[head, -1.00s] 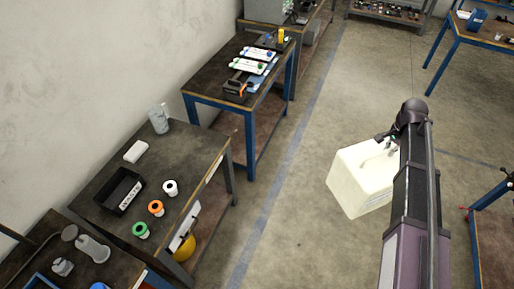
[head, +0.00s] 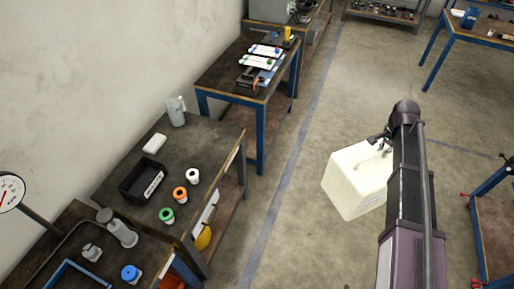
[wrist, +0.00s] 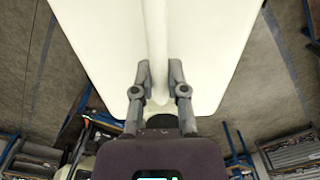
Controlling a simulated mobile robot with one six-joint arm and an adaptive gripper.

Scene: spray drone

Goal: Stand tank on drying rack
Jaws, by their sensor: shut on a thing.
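The tank (head: 354,182) is a white, boxy container with a handle on its upper side. In the head view it hangs at the right over open floor, partly behind my arm. My gripper (wrist: 158,82) is shut on the tank's handle, seen in the wrist view as a white ridge between the two fingers. The white tank body (wrist: 205,40) fills the upper part of the wrist view. In the head view the fingers are mostly hidden by my arm. I cannot pick out the drying rack for certain in either view.
A dark table (head: 107,195) at left holds a black bin (head: 142,180), several spools, a white block (head: 154,143) and a clear jug (head: 176,111). A nearer bench has bottles and a blue frame (head: 75,276). A blue-legged table (head: 222,77) stands beyond. The floor between is clear.

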